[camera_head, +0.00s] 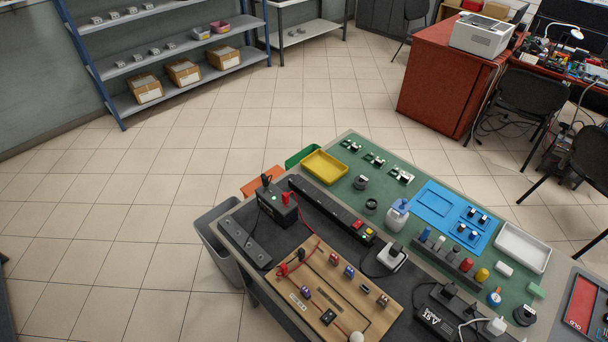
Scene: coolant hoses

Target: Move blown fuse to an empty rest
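Neither of my grippers is in view. A wooden board (326,286) lies on the near part of the workbench. A black switch (327,317) sits near the board's front. I cannot tell which fuse is blown.
A blue tray (433,197), yellow tray (325,166) and white tray (522,247) lie on the green mat. Floor left of the bench is clear beyond a grey bin (217,246).

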